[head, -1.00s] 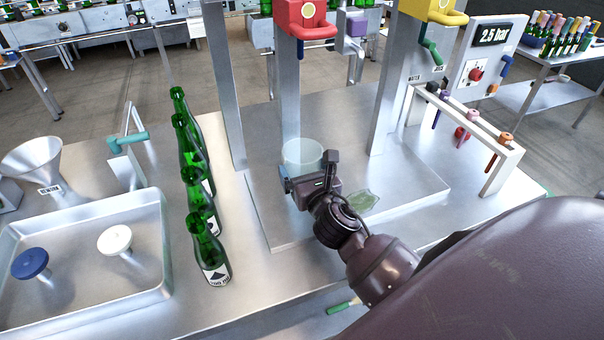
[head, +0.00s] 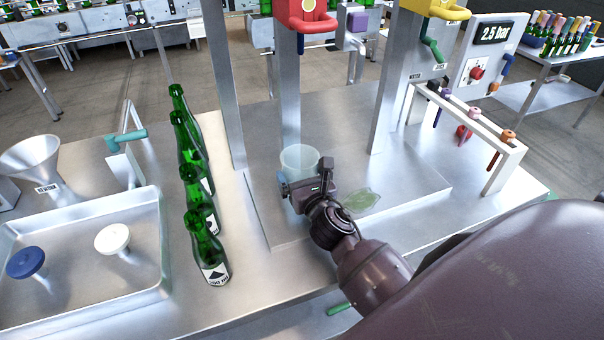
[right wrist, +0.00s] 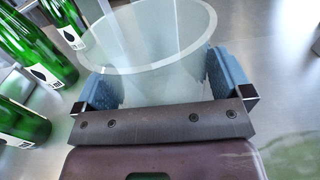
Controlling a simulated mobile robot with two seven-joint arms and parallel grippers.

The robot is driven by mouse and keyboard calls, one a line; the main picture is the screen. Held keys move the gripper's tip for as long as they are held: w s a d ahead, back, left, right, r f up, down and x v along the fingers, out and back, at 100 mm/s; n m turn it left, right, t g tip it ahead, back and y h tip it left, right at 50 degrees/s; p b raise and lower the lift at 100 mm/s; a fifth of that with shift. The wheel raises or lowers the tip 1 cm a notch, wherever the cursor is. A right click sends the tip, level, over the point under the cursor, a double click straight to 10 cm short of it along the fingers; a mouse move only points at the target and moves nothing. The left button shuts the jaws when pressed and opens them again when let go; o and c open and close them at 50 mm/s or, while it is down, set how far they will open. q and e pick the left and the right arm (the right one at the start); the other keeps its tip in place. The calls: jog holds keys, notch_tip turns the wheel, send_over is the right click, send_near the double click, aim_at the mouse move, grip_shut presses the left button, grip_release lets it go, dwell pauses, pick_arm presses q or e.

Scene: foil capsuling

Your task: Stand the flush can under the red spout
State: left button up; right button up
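The flush can (head: 299,158) is a pale, see-through cup, upright over the raised metal plate (head: 285,225). My right gripper (head: 296,187) is around its near side. In the right wrist view the fingers (right wrist: 165,92) press against both sides of the can (right wrist: 155,75), below its wide rim, and it looks empty. The can's base is hidden, so I cannot tell whether it touches the plate. The red spout housing (head: 308,14) is on a metal post behind and above the can, with a dark nozzle below it. My left gripper is out of view.
Several green bottles (head: 205,250) stand in a row to the left. A tray (head: 160,235) with blue and white stoppers is further left. A yellow spout housing (head: 440,8) and a white rack (head: 505,150) are to the right. A leaf-like green patch (head: 362,202) lies on the plate.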

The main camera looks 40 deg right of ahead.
jog(key=shift+s+r, duration=0.1)
jog(key=shift+r, duration=0.1)
jog(key=b+v, duration=0.1)
jog(key=v, duration=1)
jog(key=shift+s+f, duration=0.1)
jog(key=shift+s, duration=0.3)
jog(key=shift+a, duration=0.1)
